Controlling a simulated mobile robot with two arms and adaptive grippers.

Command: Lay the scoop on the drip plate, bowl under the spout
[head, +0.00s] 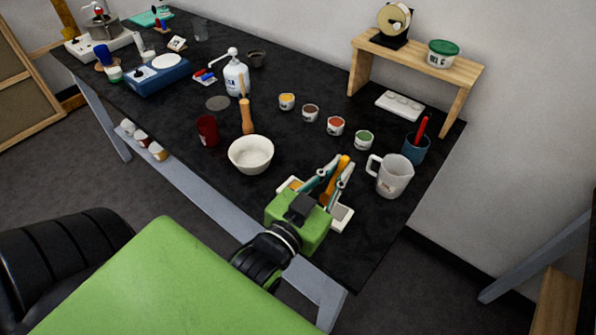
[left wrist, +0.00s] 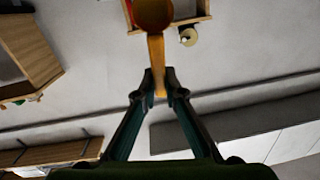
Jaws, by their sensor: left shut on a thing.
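My left gripper (head: 342,168) is shut on the handle of the yellow-orange scoop (head: 334,183), above a white tray (head: 342,217) near the front right of the black table. In the left wrist view the scoop (left wrist: 157,50) is pinched between the fingertips (left wrist: 159,85), its bowl beyond them at the top. A white pump bottle (head: 236,78) with a spout (head: 230,54) stands farther back, left of centre. A flat dark grey disc (head: 217,103), which looks like the drip plate, lies bare in front of it. My right gripper is not in view.
A white bowl (head: 251,155), an upright orange-handled tool (head: 247,118) and a dark red cup (head: 208,130) stand between the gripper and the disc. A white jug (head: 391,176) is close on the right. Several small colour pots (head: 310,113) line the middle.

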